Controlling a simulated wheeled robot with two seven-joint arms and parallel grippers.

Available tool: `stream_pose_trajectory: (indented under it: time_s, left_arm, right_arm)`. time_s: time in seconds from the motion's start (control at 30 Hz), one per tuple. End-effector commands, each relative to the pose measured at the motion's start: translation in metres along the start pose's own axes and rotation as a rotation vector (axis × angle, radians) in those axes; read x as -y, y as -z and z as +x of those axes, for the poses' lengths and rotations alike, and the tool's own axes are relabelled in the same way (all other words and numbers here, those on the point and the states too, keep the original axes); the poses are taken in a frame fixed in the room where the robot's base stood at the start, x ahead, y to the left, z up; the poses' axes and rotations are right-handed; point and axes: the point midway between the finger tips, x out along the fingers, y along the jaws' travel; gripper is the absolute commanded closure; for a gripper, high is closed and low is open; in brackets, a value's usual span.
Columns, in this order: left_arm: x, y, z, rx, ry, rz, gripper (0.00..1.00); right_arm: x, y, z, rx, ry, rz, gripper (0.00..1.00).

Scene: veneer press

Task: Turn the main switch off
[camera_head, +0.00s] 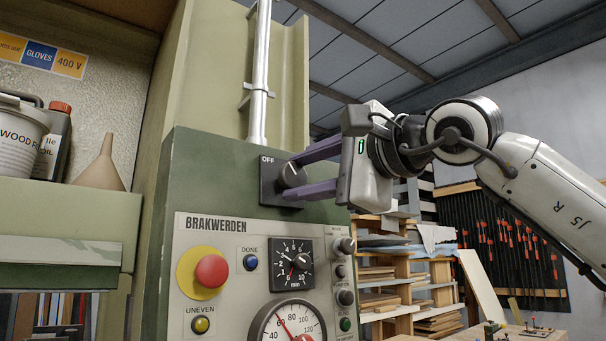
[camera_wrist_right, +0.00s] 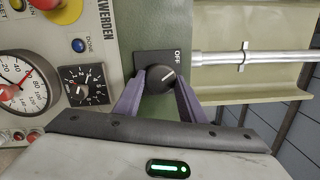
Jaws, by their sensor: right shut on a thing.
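The main switch is a dark round knob (camera_head: 292,174) on a black square plate (camera_head: 268,183), high on the front of the green machine. The plate is marked OFF at its upper left in the head view. My right gripper (camera_head: 291,178) reaches in from the right, with one purple finger above the knob and one below. In the right wrist view the knob (camera_wrist_right: 160,79) sits between the two fingers (camera_wrist_right: 160,84), which are shut on it. A pale mark shows on the knob, pointing roughly toward the OFF side; its exact angle is hard to tell. My left gripper is out of view.
Below the switch is the BRAKWERDEN panel (camera_head: 226,225) with a red stop button (camera_head: 211,271), a small dial (camera_head: 293,262) and a gauge (camera_head: 288,322). A conduit (camera_head: 260,75) rises above the switch. A shelf (camera_head: 60,221) with containers stands at the left.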

Motion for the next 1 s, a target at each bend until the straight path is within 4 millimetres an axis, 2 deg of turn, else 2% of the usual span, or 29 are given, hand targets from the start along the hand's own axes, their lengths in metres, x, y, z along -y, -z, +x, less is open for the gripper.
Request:
stream_pose_trajectory:
  time_s: [0.4, 0.93, 0.97, 1.0]
  left_arm:
    - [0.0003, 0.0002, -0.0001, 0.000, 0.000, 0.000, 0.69]
    - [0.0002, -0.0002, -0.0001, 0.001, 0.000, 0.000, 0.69]
    - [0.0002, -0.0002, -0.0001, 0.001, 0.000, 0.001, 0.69]
    - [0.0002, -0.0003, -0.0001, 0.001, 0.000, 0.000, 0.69]
  right_arm:
    - [0.0017, -0.0009, -0.0003, 0.018, -0.014, -0.181, 0.86]
    - [0.0011, -0.0009, -0.0001, 0.020, -0.018, -0.206, 0.86]
    - [0.0011, -0.0009, -0.0001, 0.020, -0.018, -0.206, 0.62]
    - [0.0011, -0.0009, -0.0001, 0.020, -0.018, -0.206, 0.55]
